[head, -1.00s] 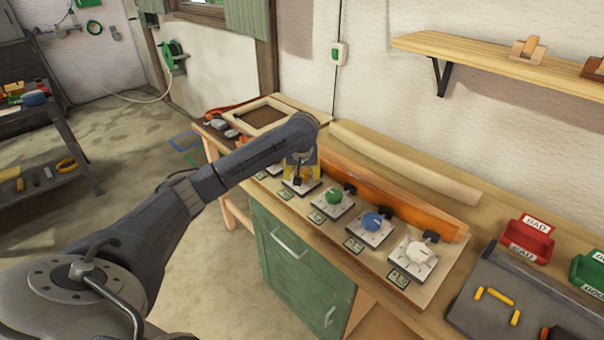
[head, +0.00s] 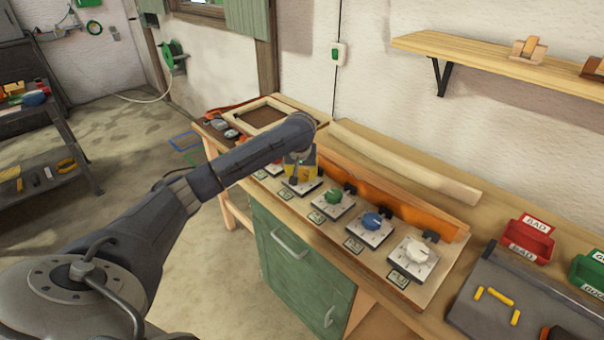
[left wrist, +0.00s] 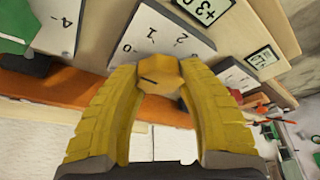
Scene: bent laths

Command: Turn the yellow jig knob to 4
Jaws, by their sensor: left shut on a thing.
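The yellow jig knob (left wrist: 160,76) shows in the left wrist view between the yellow fingers of my left gripper (left wrist: 158,82), which is shut on it. A dark line on the knob's face points to the left of that picture. Its white dial plate (left wrist: 160,35) carries printed figures, with 0, 1 and 2 in view; the rest is hidden. In the head view my left gripper (head: 300,172) stands over this plate (head: 302,187), and the knob is hidden by the fingers. My right gripper is not in view.
Green (head: 333,195), blue (head: 372,220) and white (head: 417,249) knobs stand on plates to the right along the jig. An orange strip (head: 400,207) runs behind them, with a bent wooden lath (head: 405,165) behind it. A red bin (head: 528,238) stands farther right.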

